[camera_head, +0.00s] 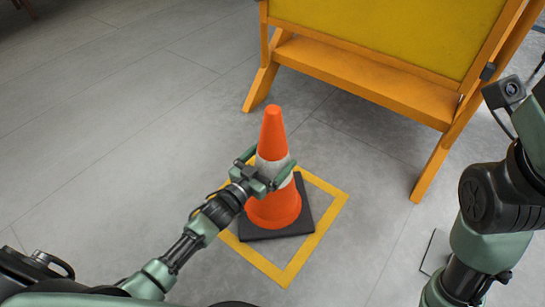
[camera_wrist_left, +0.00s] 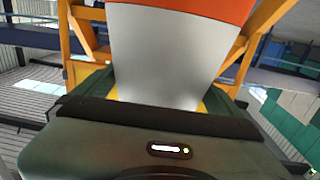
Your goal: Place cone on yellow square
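The orange cone (camera_head: 273,207) with a white band and black square base stands upright on the floor inside the yellow square outline (camera_head: 318,235). Its base lies within the outline, nearer the left side. My left gripper (camera_head: 276,168) is at the white band, with its fingers on either side of the cone. In the left wrist view the cone's white band (camera_wrist_left: 168,60) fills the space in front of the gripper. Whether the fingers press on the cone is hard to tell. My right arm shows at the right edge; its fingers are not clearly visible.
A wooden easel-like stand (camera_head: 365,78) with a yellow board stands behind the cone, its legs on the floor. The grey tiled floor (camera_head: 110,130) is clear to the left.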

